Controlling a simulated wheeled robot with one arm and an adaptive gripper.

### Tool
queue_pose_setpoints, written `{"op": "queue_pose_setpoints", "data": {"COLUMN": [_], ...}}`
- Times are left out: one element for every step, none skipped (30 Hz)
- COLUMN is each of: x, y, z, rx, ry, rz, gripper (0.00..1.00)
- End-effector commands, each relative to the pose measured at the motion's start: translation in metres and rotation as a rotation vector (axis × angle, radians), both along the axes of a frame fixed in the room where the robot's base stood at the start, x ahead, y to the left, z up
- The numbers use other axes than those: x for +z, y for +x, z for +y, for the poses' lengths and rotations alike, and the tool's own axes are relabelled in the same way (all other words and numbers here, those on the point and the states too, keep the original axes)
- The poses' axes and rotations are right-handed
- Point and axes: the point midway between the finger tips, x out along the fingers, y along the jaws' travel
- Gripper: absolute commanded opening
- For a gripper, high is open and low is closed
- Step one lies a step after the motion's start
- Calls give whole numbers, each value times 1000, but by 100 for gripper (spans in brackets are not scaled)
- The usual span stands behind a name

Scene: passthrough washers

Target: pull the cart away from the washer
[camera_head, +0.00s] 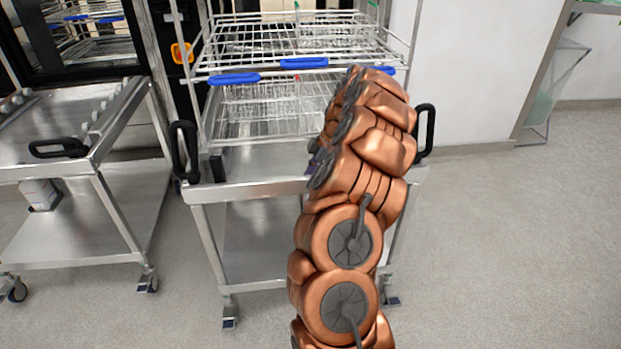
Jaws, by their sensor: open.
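A steel cart (250,186) stands upright in the middle, with a wire rack (225,62) with blue grips on top of it. The cart has a black handle on the left (185,150) and another black handle on the right (427,132). The washer (178,48) stands behind the cart, mostly covered by the rack. I cannot tell whether the cart touches it. My copper arm rises in front of the cart's right half, its upper end beside the right handle. My gripper is hidden behind the arm, so its contact with the cart cannot be seen.
A second steel cart (135,212) stands close on the left, with its own black handle (60,148). A white wall (480,70) is behind right, with a metal-framed stand (548,80) beyond it. The grey floor (510,250) is clear on the right.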

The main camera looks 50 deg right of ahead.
Motion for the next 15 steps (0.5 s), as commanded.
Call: {"op": "queue_pose_setpoints", "data": {"x": [-4, -6, -8, -9, -9, -9, -10, -9, -9, -9, -9, -9, -9, -9, -9], "y": [1, 1, 1, 2, 2, 2, 2, 2, 2, 2, 2, 2, 2, 2, 2], "z": [2, 2, 3, 3, 4, 4, 4, 4, 4, 4, 4, 4, 4, 4, 4], "rx": [1, 1, 1, 1, 1, 1, 1, 0, 0, 0, 0, 0, 0, 0, 0], "ry": [1, 1, 1, 2, 2, 2, 2, 1, 1, 1, 1, 1, 1, 1, 1], "rz": [1, 1, 1, 1, 1, 1, 1, 0, 0, 0, 0, 0, 0, 0, 0], "gripper": [46, 46, 46, 46, 46, 46, 46, 46, 46, 46, 46, 42, 39, 35, 31]}}
